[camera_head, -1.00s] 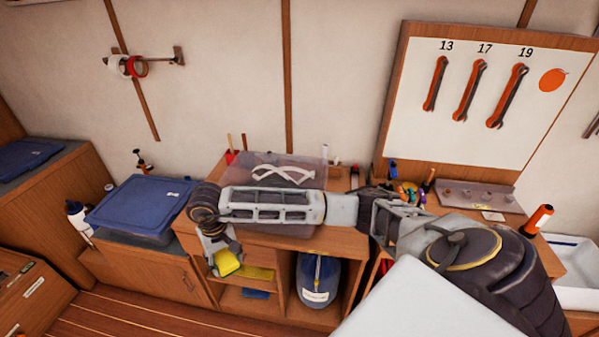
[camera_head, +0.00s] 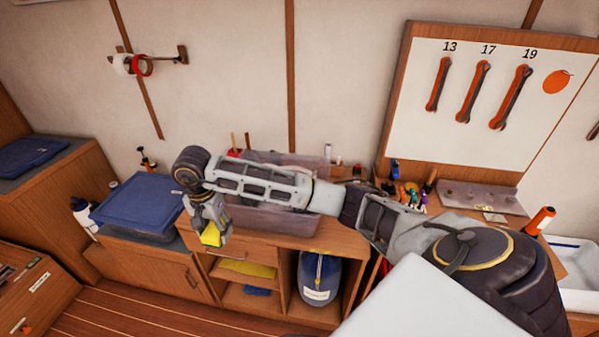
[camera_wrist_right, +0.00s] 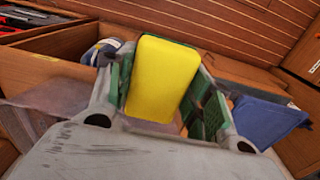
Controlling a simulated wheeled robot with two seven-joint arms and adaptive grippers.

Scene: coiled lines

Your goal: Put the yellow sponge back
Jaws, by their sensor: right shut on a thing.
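The yellow sponge (camera_head: 211,235) is held in my right gripper (camera_head: 214,224), in front of the wooden bench's upper edge, left of centre in the head view. In the right wrist view the sponge (camera_wrist_right: 161,80) stands between the two green-padded fingers, with a dark green layer along its edge. The right gripper (camera_wrist_right: 165,95) is shut on it. My right arm reaches across the bench from the right and hides part of a clear bin (camera_head: 275,219). My left gripper is not in view.
A blue-lidded box (camera_head: 140,200) stands left of the bin. Below the sponge is an open shelf with a yellow cloth (camera_head: 247,268) and a blue cloth (camera_head: 257,291). The floor (camera_head: 130,312) in front is clear.

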